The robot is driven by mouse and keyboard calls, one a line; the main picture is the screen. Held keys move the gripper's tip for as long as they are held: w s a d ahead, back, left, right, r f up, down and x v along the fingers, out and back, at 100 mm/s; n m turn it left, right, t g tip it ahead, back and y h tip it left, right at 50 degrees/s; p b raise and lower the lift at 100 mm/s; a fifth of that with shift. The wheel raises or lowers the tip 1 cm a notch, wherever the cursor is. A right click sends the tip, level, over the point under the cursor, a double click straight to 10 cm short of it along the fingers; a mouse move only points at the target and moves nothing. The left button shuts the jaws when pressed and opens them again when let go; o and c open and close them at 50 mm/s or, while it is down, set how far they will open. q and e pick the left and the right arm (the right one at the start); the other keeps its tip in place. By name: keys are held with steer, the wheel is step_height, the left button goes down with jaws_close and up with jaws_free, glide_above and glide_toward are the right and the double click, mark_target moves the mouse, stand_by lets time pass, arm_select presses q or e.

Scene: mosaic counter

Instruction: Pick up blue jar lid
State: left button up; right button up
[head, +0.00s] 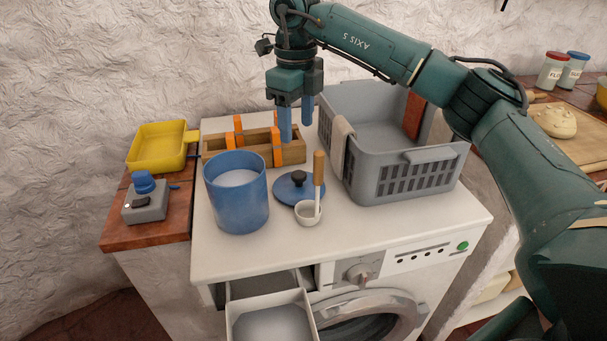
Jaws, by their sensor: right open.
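The blue jar lid (287,191) lies flat on the white washing machine top, with a black knob (298,178) at its centre. The blue jar (237,196) stands open to its left, with white contents inside. My right gripper (296,131) points down above and behind the lid, its two blue fingers apart and empty. My left gripper is not in view.
A grey basket (412,181) with a cloth (341,143) over its rim stands right of the lid. A wooden box (217,143) with orange straps sits behind. A yellow tray (157,147) and a grey device (147,203) are at left. The detergent drawer (234,322) is pulled out.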

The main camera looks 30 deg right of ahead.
glide_above(299, 174)
step_height(299, 174, down, 8)
steer(key=shift+a+r, duration=0.15)
steer(key=shift+r, duration=0.1)
steer(key=shift+f, duration=2.75)
steer(key=c, duration=1.1)
